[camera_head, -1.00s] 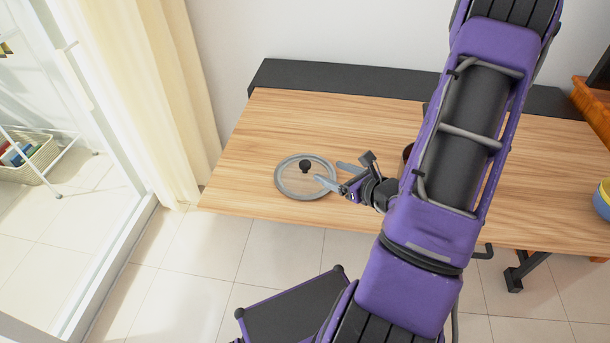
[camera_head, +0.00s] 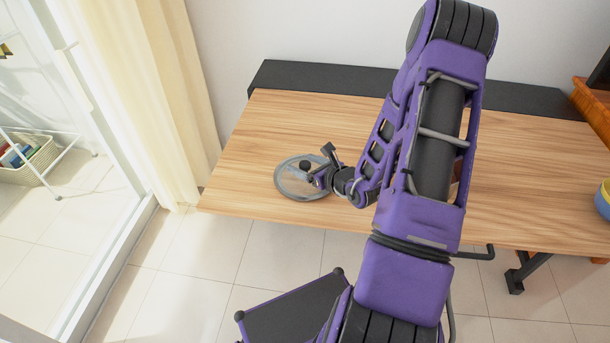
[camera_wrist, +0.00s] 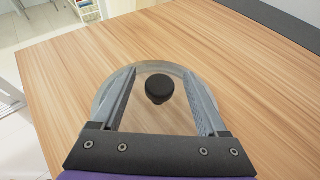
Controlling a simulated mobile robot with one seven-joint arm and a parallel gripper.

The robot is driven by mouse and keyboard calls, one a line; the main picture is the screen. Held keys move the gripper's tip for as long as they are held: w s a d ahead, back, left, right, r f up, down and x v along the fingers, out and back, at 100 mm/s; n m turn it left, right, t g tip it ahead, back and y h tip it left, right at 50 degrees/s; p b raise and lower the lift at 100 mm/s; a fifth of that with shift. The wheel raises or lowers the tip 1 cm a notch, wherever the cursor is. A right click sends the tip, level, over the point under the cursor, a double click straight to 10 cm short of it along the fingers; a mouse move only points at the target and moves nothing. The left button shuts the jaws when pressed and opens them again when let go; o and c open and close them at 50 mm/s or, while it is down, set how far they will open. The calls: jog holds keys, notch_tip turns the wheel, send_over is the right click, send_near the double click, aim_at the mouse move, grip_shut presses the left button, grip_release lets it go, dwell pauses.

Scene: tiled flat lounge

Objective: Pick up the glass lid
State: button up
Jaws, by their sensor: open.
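The glass lid (camera_head: 291,189) lies flat on the wooden table, near its left front part. It is round and clear with a grey rim and a black knob (camera_head: 305,165) in the middle. In the wrist view the black knob (camera_wrist: 159,88) stands between my two open fingers, a little nearer the tip side, with space on both sides. My gripper (camera_head: 313,174) is over the right part of the lid. It also shows in the wrist view (camera_wrist: 160,82), with its fingers across the lid's rim (camera_wrist: 146,68). Nothing is held.
The wooden table (camera_head: 260,130) is clear around the lid, with a black strip (camera_head: 330,78) along its back edge. A curtain (camera_head: 165,100) hangs to the left. A yellow and blue bowl (camera_head: 603,198) stands at the far right.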

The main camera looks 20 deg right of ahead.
grip_shut()
dwell(0.3)
jog(key=shift+r, duration=0.15)
